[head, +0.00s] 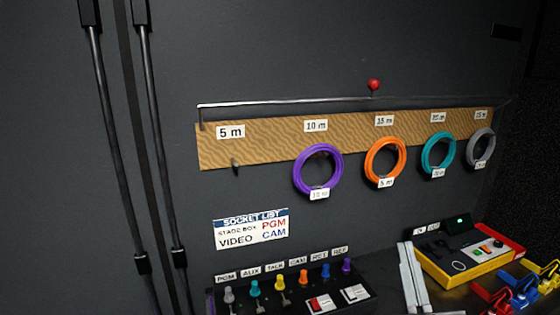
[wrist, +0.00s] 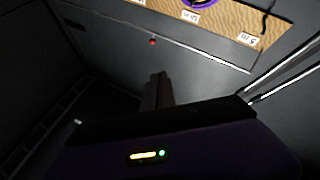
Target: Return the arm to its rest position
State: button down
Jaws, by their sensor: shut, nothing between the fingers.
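My gripper (wrist: 158,92) shows in the wrist view as a dark pair of fingers pressed together, shut and empty, pointing at the dark wall. It touches nothing that I can see. The wrist view is turned over, with the wooden hook board (wrist: 236,18) along its top edge, apart from the fingers. The head view shows no part of my arm or gripper, so the arm's full pose is hidden.
On the board (head: 262,145) hang purple (head: 297,172), orange (head: 369,162), teal (head: 425,155) and grey (head: 471,150) cable coils. The 5 m hook (head: 236,167) is bare. Below are a socket panel (head: 345,309) and a yellow-red case (head: 462,282). Black poles (head: 160,130) stand left.

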jog(key=s+f+m+g, duration=0.1)
jog(key=s+f+g, duration=0.2)
jog(key=s+f, duration=0.4)
jog(key=s+f+m+g, duration=0.1)
jog(key=s+f+g, duration=0.2)
jog(key=s+f, duration=0.5)
jog(key=s+f+m+g, duration=0.1)
jog(key=s+f+g, duration=0.2)
jog(key=s, duration=1.8)
notch_tip(320, 180, down, 5)
jog(key=shift+r+m+g+y+b, duration=0.2)
jog(key=shift+m+g+y+b, duration=0.1)
jog(key=shift+m+y+b, duration=0.15)
jog(key=shift+a, duration=0.1)
